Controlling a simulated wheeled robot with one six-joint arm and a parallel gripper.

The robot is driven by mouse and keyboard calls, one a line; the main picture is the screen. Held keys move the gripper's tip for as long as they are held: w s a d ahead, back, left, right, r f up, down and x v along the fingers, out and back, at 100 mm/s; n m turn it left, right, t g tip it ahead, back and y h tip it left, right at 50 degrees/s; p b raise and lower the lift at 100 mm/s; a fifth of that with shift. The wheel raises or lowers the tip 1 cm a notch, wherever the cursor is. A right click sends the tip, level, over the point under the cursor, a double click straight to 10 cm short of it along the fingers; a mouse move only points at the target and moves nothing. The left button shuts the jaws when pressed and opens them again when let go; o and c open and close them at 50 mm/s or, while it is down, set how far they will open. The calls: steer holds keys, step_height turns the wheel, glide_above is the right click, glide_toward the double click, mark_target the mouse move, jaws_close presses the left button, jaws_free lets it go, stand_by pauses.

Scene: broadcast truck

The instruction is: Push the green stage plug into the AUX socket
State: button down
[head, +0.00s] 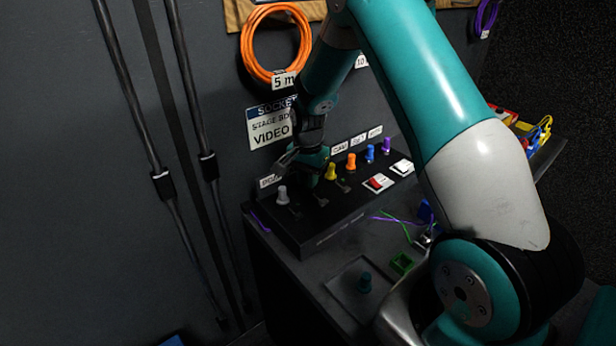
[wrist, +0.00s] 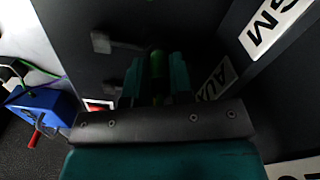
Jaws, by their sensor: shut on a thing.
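My gripper (head: 314,168) is over the black socket panel (head: 335,218), pointing down at its back row between the grey and yellow plugs. In the wrist view my gripper (wrist: 157,75) is shut on the green stage plug (wrist: 158,64), which stands between the teal fingers. The AUX label (wrist: 217,80) is just right of the fingers, on the panel's upright label strip. The plug's lower end and the AUX socket are hidden by the fingers, so I cannot tell how deep the plug sits.
A grey plug (head: 282,195) stands left of my gripper. Yellow (head: 331,171), orange (head: 351,161), blue (head: 370,153) and purple (head: 386,146) plugs stand to its right. A red switch (head: 377,183) is on the panel.

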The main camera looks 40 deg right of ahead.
steer(key=c, duration=0.9)
jaws_free()
step_height(320, 180, up, 17)
steer(key=shift+r+b, duration=0.15)
steer(key=shift+b, duration=0.7)
steer(key=s+a+r+n+y, duration=0.2)
steer(key=s+a+r+n, duration=0.2)
steer(key=s+a+n, duration=1.15)
steer(key=s+a, duration=0.1)
steer(key=s, duration=0.2)
steer(key=s+a+n+y, duration=0.1)
steer(key=s+a+n, duration=0.1)
steer(key=s+a, duration=0.2)
steer(key=s+a+n+y, duration=0.1)
steer(key=s+a+n, duration=0.2)
steer(key=s, duration=0.2)
steer(key=shift+s+a, duration=0.3)
steer(key=shift+s, duration=0.05)
